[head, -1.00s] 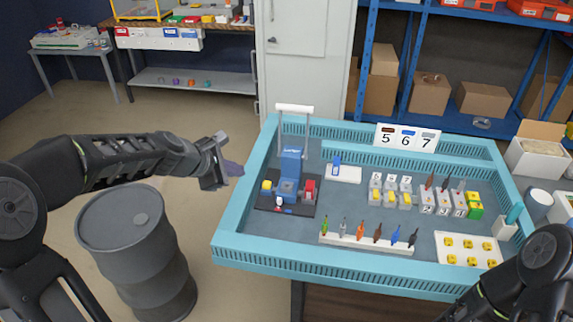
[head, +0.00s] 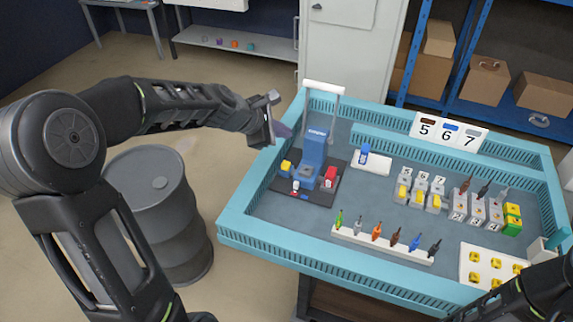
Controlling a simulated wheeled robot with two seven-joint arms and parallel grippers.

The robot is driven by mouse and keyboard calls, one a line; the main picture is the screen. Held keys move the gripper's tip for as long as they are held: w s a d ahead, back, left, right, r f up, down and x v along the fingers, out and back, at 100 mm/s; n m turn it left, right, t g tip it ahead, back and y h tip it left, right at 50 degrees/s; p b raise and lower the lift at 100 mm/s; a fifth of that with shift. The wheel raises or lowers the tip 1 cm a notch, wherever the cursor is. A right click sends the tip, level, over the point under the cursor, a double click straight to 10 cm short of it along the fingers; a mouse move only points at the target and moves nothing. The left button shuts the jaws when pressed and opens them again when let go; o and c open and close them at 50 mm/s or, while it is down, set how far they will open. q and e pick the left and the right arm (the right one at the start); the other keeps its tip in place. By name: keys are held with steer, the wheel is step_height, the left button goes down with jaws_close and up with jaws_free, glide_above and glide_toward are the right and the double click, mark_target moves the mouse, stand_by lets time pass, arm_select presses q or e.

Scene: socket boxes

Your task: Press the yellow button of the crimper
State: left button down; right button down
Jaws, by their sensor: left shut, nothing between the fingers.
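The crimper (head: 315,149) is a blue machine on a dark base plate near the left end of the teal-rimmed tray table. Its yellow button (head: 286,167) is on the left side of the base, and a red block (head: 331,177) is on the right side. A small white-and-red part (head: 295,186) sits at its front. My left gripper (head: 284,131) is shut and empty. In the picture it overlaps the tray's left rim, up and left of the yellow button and apart from it. My right gripper is out of view; only part of that arm shows at bottom right.
The teal tray rim (head: 245,200) surrounds the work area. A white handle frame (head: 324,86) rises behind the crimper. Several coloured tools stand in a white strip (head: 385,246) in front. Numbered sockets (head: 420,190) are to the right. A grey drum (head: 160,205) stands left of the table.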

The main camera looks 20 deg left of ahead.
mark_target(283, 166)
arm_select(q)
step_height(283, 166, down, 8)
steer(key=b, duration=0.7)
steer(key=shift+f, duration=0.15)
stand_by(1.6)
steer(key=shift+f+b, duration=0.3)
steer(key=shift+f+b, duration=0.45)
steer(key=shift+f, duration=0.1)
stand_by(0.7)
steer(key=shift+r, duration=0.15)
steer(key=shift+r+p, duration=0.85)
steer(key=shift+p, duration=0.15)
step_height(283, 166, up, 5)
steer(key=p, duration=0.5)
steer(key=shift+r, duration=0.1)
